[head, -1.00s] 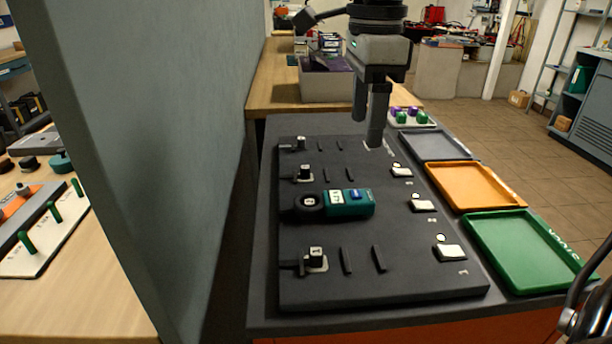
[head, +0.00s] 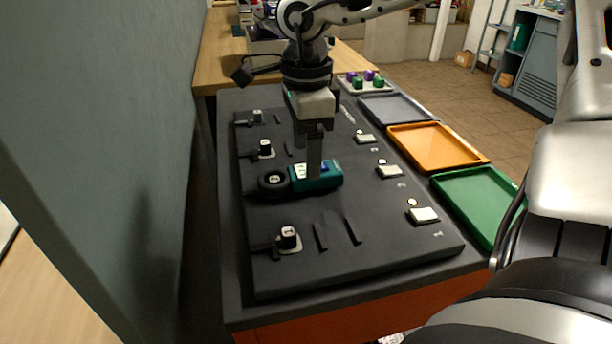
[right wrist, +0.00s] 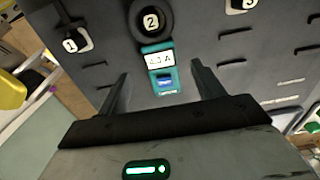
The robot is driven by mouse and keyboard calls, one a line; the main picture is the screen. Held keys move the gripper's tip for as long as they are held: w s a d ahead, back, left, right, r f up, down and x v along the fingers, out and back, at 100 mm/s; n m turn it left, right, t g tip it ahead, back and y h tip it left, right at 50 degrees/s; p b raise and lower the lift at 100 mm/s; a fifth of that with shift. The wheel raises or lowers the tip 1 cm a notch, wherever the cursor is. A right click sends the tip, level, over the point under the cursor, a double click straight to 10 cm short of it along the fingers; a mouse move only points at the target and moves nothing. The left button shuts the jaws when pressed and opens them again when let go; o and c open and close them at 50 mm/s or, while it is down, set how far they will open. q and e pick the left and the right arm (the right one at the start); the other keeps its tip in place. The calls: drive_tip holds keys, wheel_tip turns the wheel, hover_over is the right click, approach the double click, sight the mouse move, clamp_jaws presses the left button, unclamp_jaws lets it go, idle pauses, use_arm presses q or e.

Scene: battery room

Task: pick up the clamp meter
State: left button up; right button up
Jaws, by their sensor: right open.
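The clamp meter (head: 318,177) is teal with a round black jaw ring at its left end. It lies on the dark grey board (head: 290,226), its ring around the peg marked 2. In the right wrist view the clamp meter (right wrist: 163,72) shows its display and a blue button between the fingers. My right gripper (head: 312,172) points down over the meter's body in the head view. Its fingers (right wrist: 160,90) are open, one on each side of the teal body, with gaps; I cannot tell the exact height. My left gripper is not in view.
Other numbered black pegs (head: 288,238) and upright slots (head: 320,236) stand on the board. Grey (head: 425,118), orange (head: 482,158) and green (head: 507,237) trays lie along the right. A tall grey panel (head: 110,120) stands at the left.

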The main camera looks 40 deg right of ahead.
sight(300, 178)
wheel_tip(300, 178, down, 4)
drive_tip(key=shift+r, duration=0.1)
drive_tip(key=shift+w, duration=0.1)
drive_tip(key=c, duration=1.3)
